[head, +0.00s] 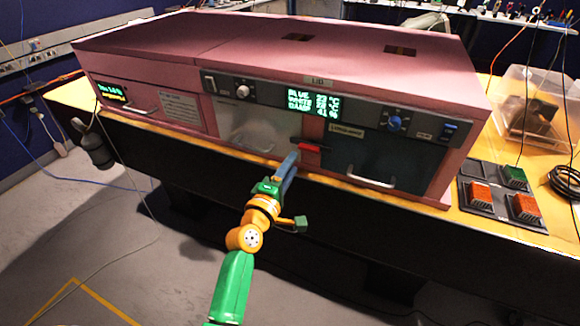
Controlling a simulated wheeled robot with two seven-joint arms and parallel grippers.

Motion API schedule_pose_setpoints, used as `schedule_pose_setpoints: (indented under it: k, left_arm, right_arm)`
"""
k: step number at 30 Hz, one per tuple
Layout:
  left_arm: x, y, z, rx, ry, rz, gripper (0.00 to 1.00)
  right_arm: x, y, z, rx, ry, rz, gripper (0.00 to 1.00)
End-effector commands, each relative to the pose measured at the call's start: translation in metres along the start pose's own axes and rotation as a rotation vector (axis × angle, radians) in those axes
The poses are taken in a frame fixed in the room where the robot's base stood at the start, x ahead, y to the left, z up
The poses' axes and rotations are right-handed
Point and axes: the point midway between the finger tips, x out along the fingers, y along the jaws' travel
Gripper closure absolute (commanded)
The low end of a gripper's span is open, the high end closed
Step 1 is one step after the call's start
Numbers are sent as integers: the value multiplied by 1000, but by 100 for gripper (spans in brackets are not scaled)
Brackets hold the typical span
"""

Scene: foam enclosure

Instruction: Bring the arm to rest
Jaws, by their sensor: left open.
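My left arm comes up from the bottom middle in green and orange. Its gripper (290,165) points at the front of the pink enclosure (250,42), close to the bench's front edge. The jaws are open and I see nothing held in them. A red handle-like piece (311,147) is just right of and beyond the fingertips; I cannot tell whether they touch it. My right gripper is not in view.
The enclosure's front has a pale panel (250,132), a dark door (385,155) with a light handle (371,181), and a control strip with a green display (313,105). At right are a black tray (490,212) with orange and green blocks, and a clear bin (540,105).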

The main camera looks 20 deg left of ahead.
Motion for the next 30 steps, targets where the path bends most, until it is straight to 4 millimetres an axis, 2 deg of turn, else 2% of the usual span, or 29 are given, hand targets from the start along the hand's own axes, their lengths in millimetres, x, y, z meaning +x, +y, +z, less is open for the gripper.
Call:
schedule_pose_setpoints:
  k: [3,14,16,17,20,21,23,24,26,27,29,30]
  left_arm:
    - [-8,0,0,0,0,-1,55]
    - [-8,0,0,0,0,0,55]
    - [-8,-6,1,13,-3,-16,55]
    - [-8,-16,3,31,-7,-38,55]
    - [-18,-82,14,177,-49,-194,55]
    - [-29,-121,21,267,-84,-284,55]
    - [-54,-181,29,419,-155,-422,55]
    - [-76,-219,34,519,-213,-508,55]
    - [-114,-271,39,666,-313,-628,55]
    - [-144,-302,40,763,-390,-701,55]
    - [-193,-345,41,902,-520,-803,55]
    - [-229,-369,39,992,-614,-862,55]
  right_arm:
    - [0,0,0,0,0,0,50]
    - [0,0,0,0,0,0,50]
    - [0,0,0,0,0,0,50]
    - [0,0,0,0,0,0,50]
    - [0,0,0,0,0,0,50]
    - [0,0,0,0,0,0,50]
    - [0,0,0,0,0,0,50]
    - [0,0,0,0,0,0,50]
    - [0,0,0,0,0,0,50]
    - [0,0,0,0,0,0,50]
    - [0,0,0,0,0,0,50]
    - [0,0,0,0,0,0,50]
